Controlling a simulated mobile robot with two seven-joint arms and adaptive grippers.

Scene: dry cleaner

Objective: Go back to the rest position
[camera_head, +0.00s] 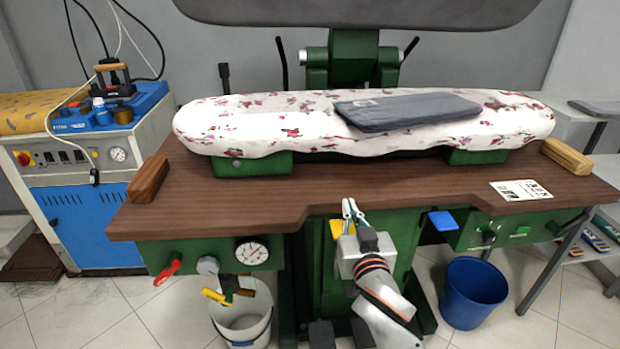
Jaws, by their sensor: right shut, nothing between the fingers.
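My right gripper (351,212) is in the middle of the view, in front of the recessed part of the wooden table edge. My right arm comes up from the lower right. Its fingers point up and are together, with nothing between them. The green body of the pressing machine is behind it. My left gripper is not in view. A folded dark grey garment (405,110) lies on the flowered pressing board (250,118), well beyond the gripper and apart from it.
The brown table (320,180) spans the view. It carries a wooden block (149,180), a brush (567,157) and a paper label (521,190). Below are a white bucket (243,325) and a blue bin (473,293). A blue-panelled steam unit (85,220) stands left.

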